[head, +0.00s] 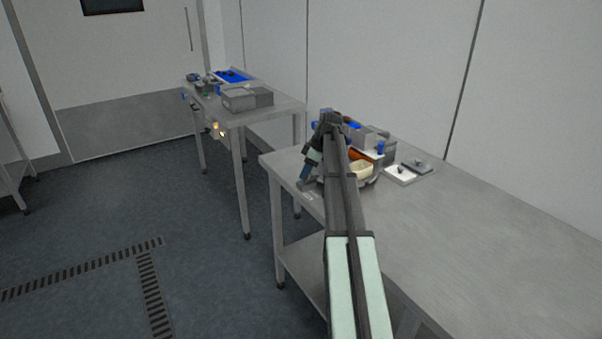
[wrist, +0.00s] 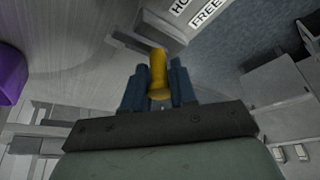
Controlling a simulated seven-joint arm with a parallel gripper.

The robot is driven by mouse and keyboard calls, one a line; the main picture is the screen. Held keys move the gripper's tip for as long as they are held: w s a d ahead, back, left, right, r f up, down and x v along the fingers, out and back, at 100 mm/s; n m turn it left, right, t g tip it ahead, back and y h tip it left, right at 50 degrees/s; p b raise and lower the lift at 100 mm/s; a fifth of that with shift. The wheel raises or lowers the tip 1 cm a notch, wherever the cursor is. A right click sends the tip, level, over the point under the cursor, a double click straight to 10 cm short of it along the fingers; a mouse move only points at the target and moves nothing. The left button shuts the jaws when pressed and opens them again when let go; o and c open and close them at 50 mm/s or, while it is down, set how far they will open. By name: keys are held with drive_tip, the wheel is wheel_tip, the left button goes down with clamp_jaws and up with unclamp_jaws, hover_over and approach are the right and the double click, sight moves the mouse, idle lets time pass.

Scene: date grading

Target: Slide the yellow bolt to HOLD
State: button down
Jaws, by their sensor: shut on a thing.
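The yellow bolt (wrist: 159,66) shows in the wrist view as a short yellow knob between the two blue-grey fingers of my gripper (wrist: 159,84). The fingers are shut on it. Its far end meets a grey metal block (wrist: 150,35). White labels beside the block read FREE (wrist: 207,12) and, partly cut off, "HO". I cannot tell exactly which label the bolt lines up with. In the head view my gripper (head: 305,177) is at the near left edge of the steel table (head: 450,230); the bolt is hidden there.
A cream bowl (head: 361,171), a white tray (head: 400,176) and grey boxes stand on the table behind my arm. A purple thing (wrist: 10,72) shows at the left of the wrist view. A second steel table (head: 285,105) stands farther back. The table's right part is clear.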

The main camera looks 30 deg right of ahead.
drive_tip(key=c, duration=1.2)
unclamp_jaws()
drive_tip(key=shift+s+d, duration=0.15)
drive_tip(key=shift+d, duration=0.25)
drive_tip(key=shift+o, duration=0.8)
drive_tip(key=shift+a, duration=0.1)
drive_tip(key=v, duration=1.3)
drive_tip(key=shift+r, duration=0.4)
drive_tip(key=shift+a, duration=0.1)
